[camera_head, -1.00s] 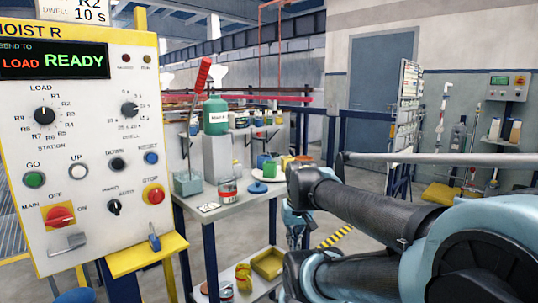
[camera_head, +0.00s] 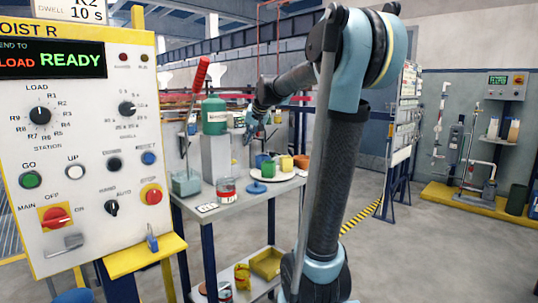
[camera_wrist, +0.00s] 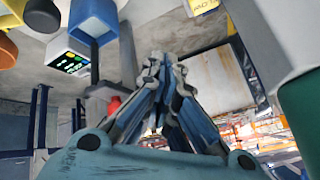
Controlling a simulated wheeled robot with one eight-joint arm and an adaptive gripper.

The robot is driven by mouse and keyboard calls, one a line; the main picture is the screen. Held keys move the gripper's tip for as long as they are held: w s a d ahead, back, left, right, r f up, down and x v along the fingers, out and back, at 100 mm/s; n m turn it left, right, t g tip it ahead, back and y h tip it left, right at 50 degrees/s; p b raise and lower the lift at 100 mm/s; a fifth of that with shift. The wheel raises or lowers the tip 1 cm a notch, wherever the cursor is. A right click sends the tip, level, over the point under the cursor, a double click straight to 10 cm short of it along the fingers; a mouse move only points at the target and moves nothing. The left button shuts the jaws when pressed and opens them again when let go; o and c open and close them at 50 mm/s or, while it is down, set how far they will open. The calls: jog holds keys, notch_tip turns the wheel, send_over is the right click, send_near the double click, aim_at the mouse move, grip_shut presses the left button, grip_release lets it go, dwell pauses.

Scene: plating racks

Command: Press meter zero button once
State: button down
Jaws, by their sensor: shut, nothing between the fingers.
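A small pale box with a black face and green lit marks (camera_wrist: 70,62) shows at the upper left of the wrist view. It may be the meter, but I cannot make out a zero button on it. My gripper (camera_wrist: 166,68) is shut and empty in the wrist view, its fingertips drawn together to the right of that box and apart from it in the picture. In the head view my gripper (camera_head: 249,132) hangs over the back of the bench (camera_head: 232,212), near the green bottle (camera_head: 214,117). No bench meter is clear in the head view.
The hoist panel (camera_head: 90,190) stands at left, its display reading LOAD READY. A red-handled tool (camera_head: 198,85) rises from the bench. Blue, green and yellow containers (camera_head: 287,163) sit below my gripper. A wall box with a green display (camera_head: 504,86) hangs far right.

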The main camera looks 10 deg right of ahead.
jog(key=w+a+r+m+t, duration=0.15)
jog(key=w+r, duration=0.25)
jog(key=w, duration=0.9)
jog(key=w+d+f+m+h, duration=0.1)
jog(key=w+d+m, duration=0.2)
jog(key=d, duration=1)
jog(key=shift+w+d+m+t, duration=0.35)
jog(key=shift+d+m, duration=0.05)
jog(key=shift+m, duration=0.15)
jog(key=shift+f, duration=0.15)
notch_tip(320, 180, down, 8)
jog(key=shift+a+r, duration=0.1)
jog(key=shift+r, duration=0.15)
jog(key=shift+f, duration=0.6)
